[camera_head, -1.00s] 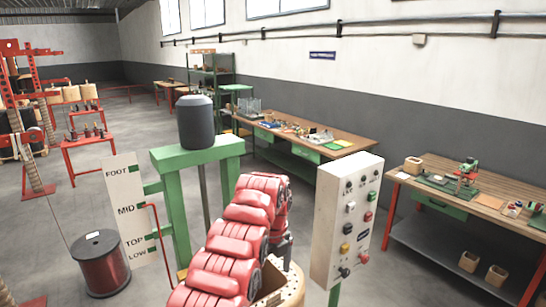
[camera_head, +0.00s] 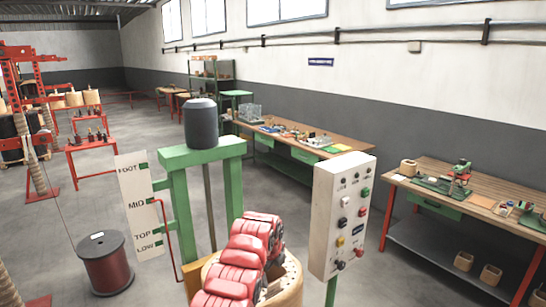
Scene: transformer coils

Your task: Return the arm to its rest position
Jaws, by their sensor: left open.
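My left arm (camera_head: 243,262), with red padded segments, rises from the bottom middle in the head view. My left gripper (camera_head: 273,274) is at its far end, open, small and mostly hidden behind the red segments. It is over or beside a round wooden coil form (camera_head: 291,284), and I cannot tell whether they touch. I see nothing held in it. My right gripper is out of view.
A grey control box (camera_head: 340,215) with buttons stands close on the right. A green frame (camera_head: 178,213) carries a dark cylinder (camera_head: 201,123). A level board (camera_head: 138,205) and a wire spool (camera_head: 106,265) are on the left. Workbenches (camera_head: 480,188) line the right wall.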

